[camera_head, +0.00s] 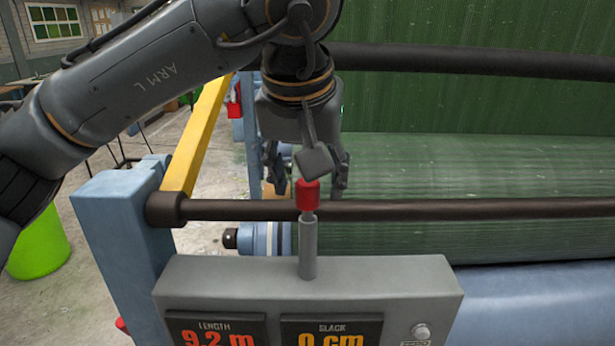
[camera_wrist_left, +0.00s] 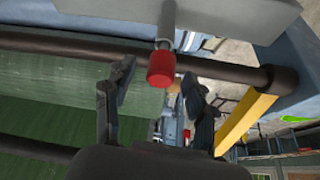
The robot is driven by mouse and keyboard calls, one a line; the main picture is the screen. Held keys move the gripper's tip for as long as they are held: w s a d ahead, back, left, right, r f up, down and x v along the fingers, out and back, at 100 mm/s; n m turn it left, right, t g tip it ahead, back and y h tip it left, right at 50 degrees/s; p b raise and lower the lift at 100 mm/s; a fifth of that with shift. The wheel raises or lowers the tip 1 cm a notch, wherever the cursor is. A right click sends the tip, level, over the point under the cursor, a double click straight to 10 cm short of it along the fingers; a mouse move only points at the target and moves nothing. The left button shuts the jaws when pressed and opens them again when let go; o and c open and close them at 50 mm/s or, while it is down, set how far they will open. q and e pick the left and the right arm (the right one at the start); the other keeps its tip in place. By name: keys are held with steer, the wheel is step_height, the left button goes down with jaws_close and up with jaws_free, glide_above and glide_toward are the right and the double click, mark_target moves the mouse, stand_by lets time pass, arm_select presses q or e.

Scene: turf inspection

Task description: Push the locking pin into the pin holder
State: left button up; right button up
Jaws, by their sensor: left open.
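A red cap (camera_head: 307,195) tops an upright grey post (camera_head: 309,248) on the grey display box (camera_head: 400,275). Another red piece (camera_head: 235,106) is on the blue frame behind. I cannot tell for sure which is the locking pin, and no pin holder is clear. My left gripper (camera_head: 310,184) is open and points down just behind or above the red cap, near the dark bar. In the left wrist view the red cap (camera_wrist_left: 161,68) appears between the spread fingertips of the left gripper (camera_wrist_left: 156,76), with no contact visible. My right gripper is not in view.
A dark horizontal bar (camera_head: 450,208) crosses the front, with a second bar (camera_head: 470,62) behind. Green turf (camera_head: 440,170) lies between. A blue post (camera_head: 125,225) and yellow beam (camera_head: 200,135) stand left. A green bin (camera_head: 40,245) stands on the floor.

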arm_select(q)
steer(key=v, duration=1.2)
